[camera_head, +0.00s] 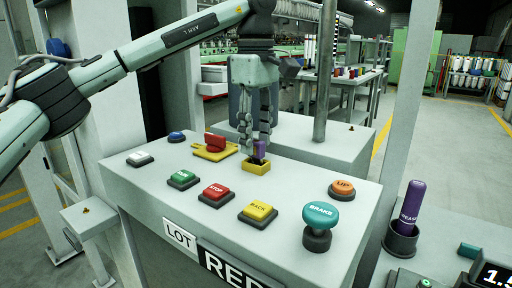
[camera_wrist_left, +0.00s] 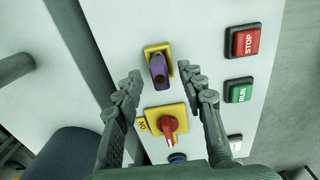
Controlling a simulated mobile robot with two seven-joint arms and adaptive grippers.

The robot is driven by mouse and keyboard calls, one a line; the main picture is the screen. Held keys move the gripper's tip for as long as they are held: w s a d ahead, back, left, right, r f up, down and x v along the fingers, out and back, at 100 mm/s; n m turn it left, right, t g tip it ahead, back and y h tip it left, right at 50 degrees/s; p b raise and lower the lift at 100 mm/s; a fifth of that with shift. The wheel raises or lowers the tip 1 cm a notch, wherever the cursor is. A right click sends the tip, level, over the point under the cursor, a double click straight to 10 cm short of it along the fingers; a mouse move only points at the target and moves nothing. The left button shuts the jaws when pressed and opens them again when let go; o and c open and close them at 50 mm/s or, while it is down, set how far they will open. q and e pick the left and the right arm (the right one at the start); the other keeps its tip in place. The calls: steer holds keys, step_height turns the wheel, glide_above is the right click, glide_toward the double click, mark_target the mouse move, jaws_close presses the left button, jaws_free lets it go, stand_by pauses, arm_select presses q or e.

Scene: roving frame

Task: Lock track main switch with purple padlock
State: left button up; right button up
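The purple padlock (camera_head: 260,148) stands in a small yellow holder (camera_head: 256,168) on the grey console top. It also shows in the left wrist view (camera_wrist_left: 159,72), with its yellow holder around its base. The main switch (camera_head: 215,143) is a red rotary handle on a yellow plate, left of the padlock; in the left wrist view the red handle (camera_wrist_left: 168,128) is below the padlock. My left gripper (camera_head: 254,146) points down over the padlock. In the left wrist view its open fingers (camera_wrist_left: 160,74) appear on either side of the padlock, with gaps visible. My right gripper is not in view.
Green (camera_head: 183,179), red STOP (camera_head: 216,192) and yellow BACK (camera_head: 258,211) buttons line the console front. A teal BRAKE knob (camera_head: 320,214) and orange UP button (camera_head: 342,187) are at right. A metal post (camera_head: 325,70) rises behind. A purple marker-like stick (camera_head: 412,201) stands in a cup far right.

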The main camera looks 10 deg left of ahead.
mark_target(256, 141)
arm_select(q)
step_height(256, 141, up, 9)
stand_by(0.5)
